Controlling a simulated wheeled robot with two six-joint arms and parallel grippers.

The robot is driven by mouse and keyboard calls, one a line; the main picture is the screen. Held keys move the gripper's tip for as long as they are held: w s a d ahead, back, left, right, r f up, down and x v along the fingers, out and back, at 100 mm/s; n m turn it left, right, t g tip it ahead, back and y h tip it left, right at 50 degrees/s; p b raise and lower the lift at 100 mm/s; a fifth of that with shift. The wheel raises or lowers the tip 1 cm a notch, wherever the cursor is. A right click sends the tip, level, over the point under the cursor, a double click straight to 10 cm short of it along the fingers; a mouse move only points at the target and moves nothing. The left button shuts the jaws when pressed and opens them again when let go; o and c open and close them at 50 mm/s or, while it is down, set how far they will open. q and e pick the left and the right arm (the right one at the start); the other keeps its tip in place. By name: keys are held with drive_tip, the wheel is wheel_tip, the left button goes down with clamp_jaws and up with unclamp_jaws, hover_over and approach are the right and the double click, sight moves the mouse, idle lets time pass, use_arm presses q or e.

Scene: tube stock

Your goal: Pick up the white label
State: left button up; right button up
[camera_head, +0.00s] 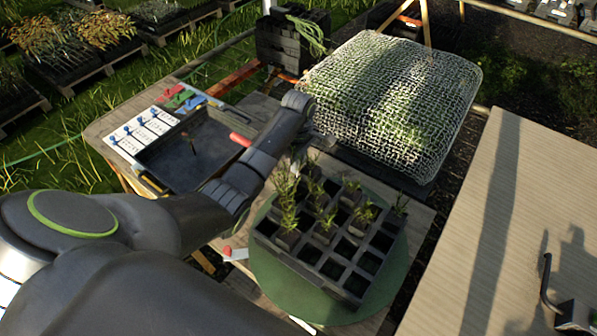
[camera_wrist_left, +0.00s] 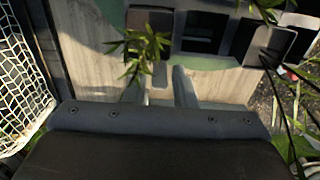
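A small white piece with a red end (camera_head: 235,254) lies on the wooden table left of the round green mat; I cannot tell if it is the white label. White labelled strips with blue pegs (camera_head: 140,130) lie at the left of the table. My left gripper (camera_head: 299,152) is at the far edge of the black cell tray (camera_head: 310,277), mostly hidden by its own wrist and the seedlings. In the left wrist view its two pale fingers (camera_wrist_left: 168,88) stand apart beside a seedling (camera_wrist_left: 148,45), with no label clearly between them. My right gripper is out of view.
A shallow dark tray (camera_head: 185,160) with a red-handled tool stands left of my arm. A net-covered mound (camera_head: 395,95) rises behind the cell tray.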

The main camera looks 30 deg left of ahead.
use_arm(q)
clamp_jaws()
drive_tip(key=shift+w+r, duration=0.1)
drive_tip(key=shift+r, duration=0.45)
wheel_tip(320, 180, up, 8)
drive_tip(key=shift+f, duration=0.15)
wheel_tip(320, 180, up, 9)
drive_tip(key=p, duration=0.9)
